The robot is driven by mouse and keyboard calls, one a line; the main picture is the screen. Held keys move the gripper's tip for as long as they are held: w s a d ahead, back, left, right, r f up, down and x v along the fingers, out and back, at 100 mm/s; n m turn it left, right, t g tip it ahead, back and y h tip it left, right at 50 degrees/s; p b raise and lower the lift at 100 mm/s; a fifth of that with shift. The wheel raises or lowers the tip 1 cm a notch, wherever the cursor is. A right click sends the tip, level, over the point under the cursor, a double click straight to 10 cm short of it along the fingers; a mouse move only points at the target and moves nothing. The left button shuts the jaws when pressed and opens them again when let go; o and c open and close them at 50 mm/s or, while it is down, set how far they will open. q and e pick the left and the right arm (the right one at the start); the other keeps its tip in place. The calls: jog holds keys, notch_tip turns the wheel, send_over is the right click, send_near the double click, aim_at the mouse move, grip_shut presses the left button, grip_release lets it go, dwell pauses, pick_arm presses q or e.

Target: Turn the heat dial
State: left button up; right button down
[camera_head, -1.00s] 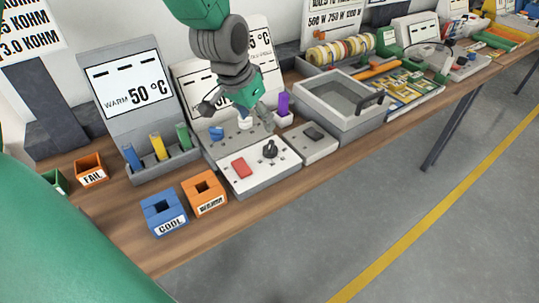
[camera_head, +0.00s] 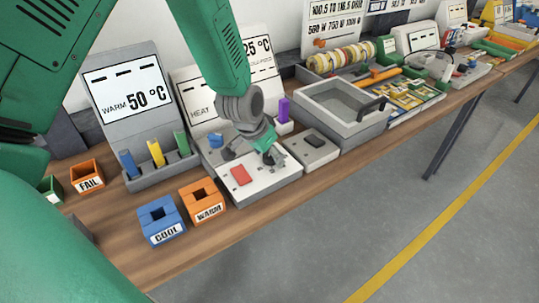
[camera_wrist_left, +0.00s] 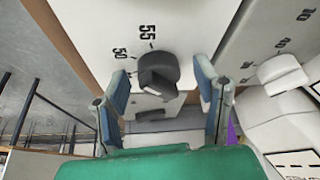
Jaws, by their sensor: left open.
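The heat dial (camera_wrist_left: 157,70) is a dark grey knob with a raised grip on a white panel, beside the printed marks 50 and 55. My left gripper (camera_wrist_left: 165,92) is open, with one blue-grey finger on each side of the dial in the left wrist view. I cannot tell whether the fingers touch it. In the head view my left gripper (camera_head: 268,154) is low over the white control panel (camera_head: 262,188), and it largely hides the dial. A red button (camera_head: 240,176) lies on the panel's front left. My right gripper is not in view.
A blue COOL box (camera_head: 160,232) and an orange WARM box (camera_head: 203,211) stand left of the panel. A grey box with a dark switch (camera_head: 314,140) is close on its right, before a grey tray (camera_head: 352,132). A white knob (camera_wrist_left: 283,76) is near one finger.

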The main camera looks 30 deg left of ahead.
pick_arm(q)
jog(key=shift+f, duration=0.15)
jog(key=shift+c, duration=0.5)
jog(key=c, duration=1)
jog(key=shift+d+r+n+y+p, duration=0.1)
jog(key=shift+r+n+y+p, duration=0.1)
jog(key=shift+n+p, duration=0.3)
jog(key=shift+r+n+y+p, duration=0.1)
jog(key=shift+n+y+p, duration=0.1)
jog(key=shift+n+p, duration=0.3)
jog(key=shift+c, duration=0.2)
jog(key=shift+w+f+n+y+p, duration=0.15)
jog(key=shift+n+y+p, duration=0.25)
jog(key=shift+n, duration=0.5)
jog(key=shift+f, duration=0.1)
jog(key=o, duration=1.1)
